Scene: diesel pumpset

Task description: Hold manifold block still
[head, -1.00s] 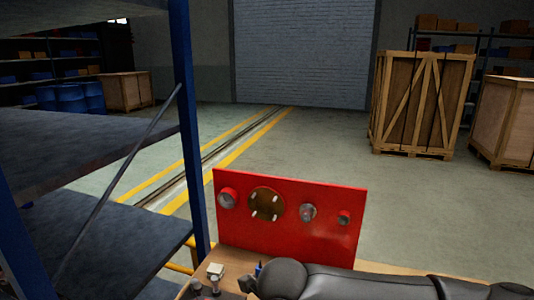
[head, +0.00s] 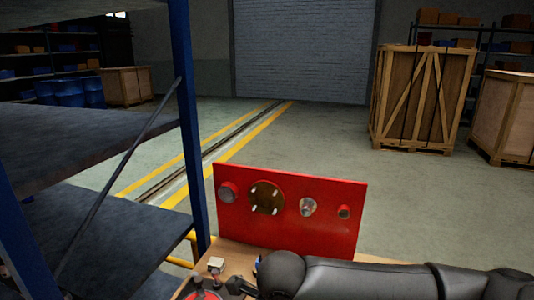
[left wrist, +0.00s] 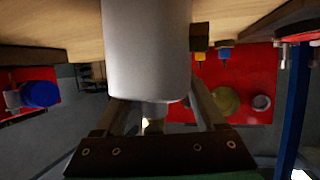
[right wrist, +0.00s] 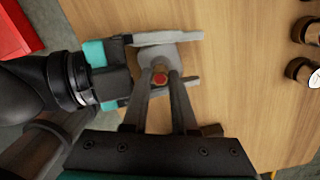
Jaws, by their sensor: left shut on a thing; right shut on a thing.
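The manifold block appears to be the pale grey piece (right wrist: 183,58) in the right wrist view. My left gripper (right wrist: 172,60) comes from the left there, its fingers shut on either side of the block. In the left wrist view a large pale grey body (left wrist: 147,50) fills the middle, by the left fingertips (left wrist: 160,105); what lies between them is partly hidden. My right gripper (right wrist: 160,75) is shut on a small red-and-brass fitting (right wrist: 160,77) at the block. The head view does not clearly show either grip.
A wooden bench top (right wrist: 240,80) lies below, with several dark round parts (right wrist: 302,70) at its right. A red panel (head: 290,235) with round fittings stands at the bench's back. A blue-post shelf (head: 190,130) is close on the left.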

